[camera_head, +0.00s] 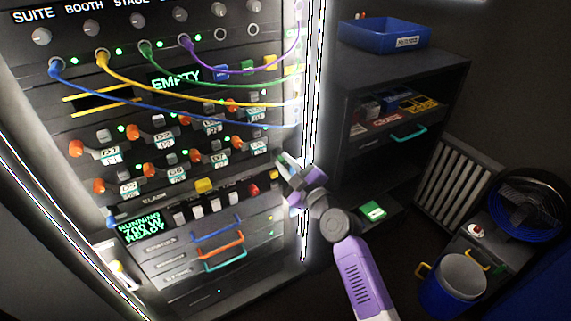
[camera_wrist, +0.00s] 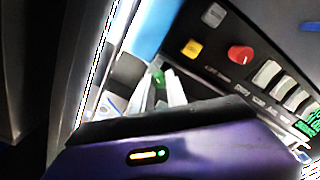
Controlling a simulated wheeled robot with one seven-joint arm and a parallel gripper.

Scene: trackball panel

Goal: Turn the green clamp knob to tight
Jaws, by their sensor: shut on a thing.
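The green clamp knob (camera_wrist: 158,77) shows as a small green patch between the fingers of my gripper in the wrist view. My gripper (camera_wrist: 156,88) is shut on it; the pale fingers hide most of the knob, so its pointer and turn angle cannot be read. In the head view my gripper (camera_head: 286,164) is at the right edge of the rack panel, beside the bright vertical edge strip. The knob cannot be told clearly from the gripper there.
A red knob (camera_wrist: 240,54), a yellow button (camera_wrist: 192,48) and several pale switches (camera_wrist: 267,74) are close by on the panel. Coloured cables (camera_head: 205,85) hang across the rack above my gripper. A dark shelf unit (camera_head: 410,75) with a blue tray (camera_head: 384,35) stands to the right.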

